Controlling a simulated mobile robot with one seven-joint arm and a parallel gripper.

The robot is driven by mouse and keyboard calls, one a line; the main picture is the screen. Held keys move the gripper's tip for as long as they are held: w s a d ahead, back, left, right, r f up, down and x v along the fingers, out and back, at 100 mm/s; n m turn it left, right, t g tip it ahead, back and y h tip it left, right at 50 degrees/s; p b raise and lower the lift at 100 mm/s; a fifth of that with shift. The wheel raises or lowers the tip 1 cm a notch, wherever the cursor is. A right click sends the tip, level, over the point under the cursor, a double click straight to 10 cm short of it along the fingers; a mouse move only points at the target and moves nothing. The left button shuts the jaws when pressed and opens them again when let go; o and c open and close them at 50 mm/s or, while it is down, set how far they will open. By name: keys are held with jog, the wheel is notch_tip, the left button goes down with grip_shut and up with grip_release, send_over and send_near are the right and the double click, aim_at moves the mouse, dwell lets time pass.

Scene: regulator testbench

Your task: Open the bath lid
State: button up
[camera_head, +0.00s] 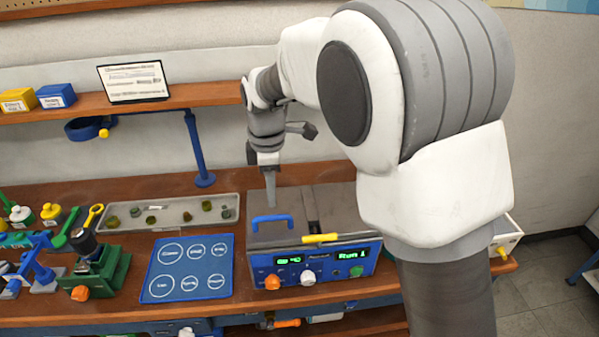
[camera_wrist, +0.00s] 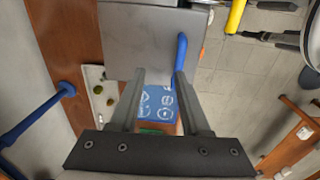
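The bath (camera_head: 312,262) is a grey box with a blue front panel, green displays and knobs, standing on the wooden bench. Its grey lid (camera_head: 268,236) lies flat and closed, with a blue bar handle (camera_head: 272,219) on top. My gripper (camera_head: 270,196) points down just above and behind this handle. In the wrist view my gripper (camera_wrist: 159,76) is open, its two fingers apart with nothing between them. The lid (camera_wrist: 140,42) fills the top middle there, and the blue handle (camera_wrist: 181,52) shows close to the right fingertip. Whether they touch, I cannot tell.
A yellow bar (camera_head: 320,238) sits at the bath's front edge. Left of the bath are a blue mat (camera_head: 188,268) with white circles and a tray (camera_head: 130,222) of small dark pieces. A blue stand (camera_head: 196,150) rises behind; a shelf (camera_head: 200,96) runs above the bench.

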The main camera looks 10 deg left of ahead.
aim_at(273, 219)
jog(key=shift+t, duration=0.8)
jog(key=s+f+b, duration=0.2)
jog(key=f+b, duration=0.1)
jog(key=s+f+b, duration=0.1)
jog(key=f+b, duration=0.1)
jog(key=shift+s+d, duration=0.15)
jog(key=shift+d, duration=0.15)
jog(key=s+d+r+m, duration=0.1)
jog(key=s+d+r, duration=0.1)
jog(key=r, duration=0.7)
jog(key=s+d+r, duration=0.2)
jog(key=r, duration=0.6)
jog(key=shift+s+d+r+m+y+p, duration=0.2)
jog(key=shift+d+r+m+y+p, duration=0.1)
jog(key=shift+d+r+m+p, duration=0.1)
